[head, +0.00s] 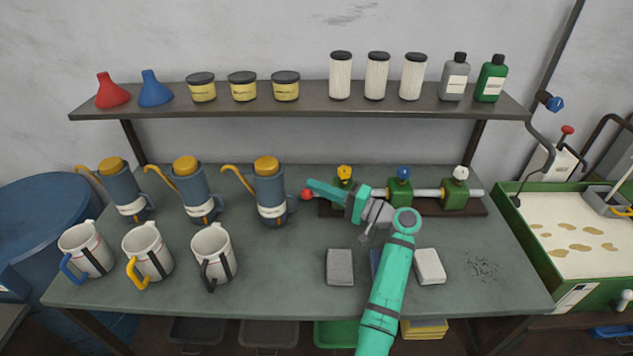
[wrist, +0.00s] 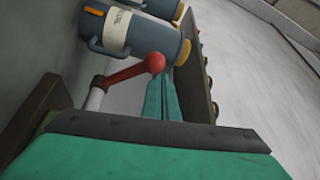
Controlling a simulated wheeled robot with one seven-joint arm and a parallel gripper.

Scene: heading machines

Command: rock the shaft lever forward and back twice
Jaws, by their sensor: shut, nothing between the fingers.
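The shaft lever (wrist: 128,74) is a red arm with a round ball end, fixed to a pale grey shaft end (wrist: 95,98) in the wrist view. In the head view only its red ball (head: 306,194) shows clearly, at the left end of the shaft assembly. The silver shaft (head: 428,194) runs through green bearing blocks (head: 400,194) on a dark base. My gripper (head: 311,185) is shut and empty, its tips right by the red ball. In the wrist view the closed teal fingers (wrist: 165,97) lie beside the ball; whether they touch it I cannot tell.
Blue-grey oil cans (head: 272,200) stand just left of the lever. White mugs (head: 213,254) stand at the front left. A grey block (head: 340,268) and a white block (head: 430,266) lie near my arm. A loaded shelf (head: 300,104) hangs behind.

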